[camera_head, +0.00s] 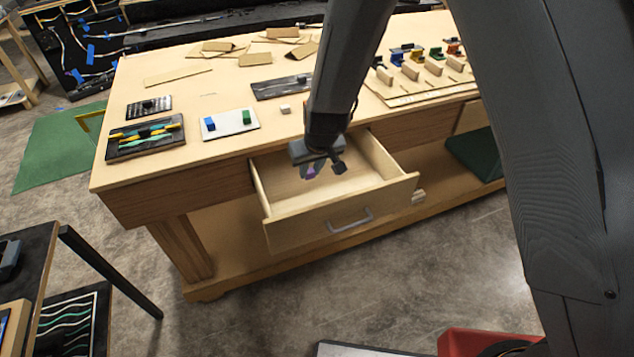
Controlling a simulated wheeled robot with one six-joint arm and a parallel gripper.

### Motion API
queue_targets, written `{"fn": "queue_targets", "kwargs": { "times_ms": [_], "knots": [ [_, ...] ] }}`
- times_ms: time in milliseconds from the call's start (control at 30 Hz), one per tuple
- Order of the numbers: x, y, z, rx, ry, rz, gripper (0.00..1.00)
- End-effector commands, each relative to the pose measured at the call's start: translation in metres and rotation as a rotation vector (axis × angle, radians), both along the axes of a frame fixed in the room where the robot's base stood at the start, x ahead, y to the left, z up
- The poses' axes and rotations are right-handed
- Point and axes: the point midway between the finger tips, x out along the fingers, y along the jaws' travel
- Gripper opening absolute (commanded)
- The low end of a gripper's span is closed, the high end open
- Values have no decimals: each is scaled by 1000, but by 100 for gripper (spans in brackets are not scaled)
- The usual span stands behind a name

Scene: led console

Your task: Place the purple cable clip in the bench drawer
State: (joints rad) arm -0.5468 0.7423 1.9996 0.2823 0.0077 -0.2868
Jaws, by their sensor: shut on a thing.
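The bench drawer (325,225) is pulled open at the front of the wooden bench. Its light wood inside shows bare apart from what my arm hides. My gripper (318,172) is over the open drawer, pointing down, and is shut on the purple cable clip (311,173). The clip shows as a small purple patch at the fingertips, partly hidden by the gripper. I cannot tell the exact height of the clip above the drawer floor.
On the bench top (180,83) are a white plate (230,124) with blue and green blocks, a dark tray (146,138) with coloured strips, and a small white cube (285,109). A rack (420,75) of coloured clips stands at the right.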

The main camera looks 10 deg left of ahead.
Motion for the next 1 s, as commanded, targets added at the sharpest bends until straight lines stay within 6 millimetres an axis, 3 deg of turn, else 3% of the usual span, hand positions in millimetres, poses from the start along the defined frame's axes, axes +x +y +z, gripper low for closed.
{"fn": "queue_targets", "kwargs": {
  "times_ms": [500, 767, 1000],
  "knots": [
    [1, 1, -57, 0, 0, 3, 0],
    [0, 1, -67, 0, 0, 2, 0],
    [0, 1, -94, -1, -1, 5, 0]
  ]
}}
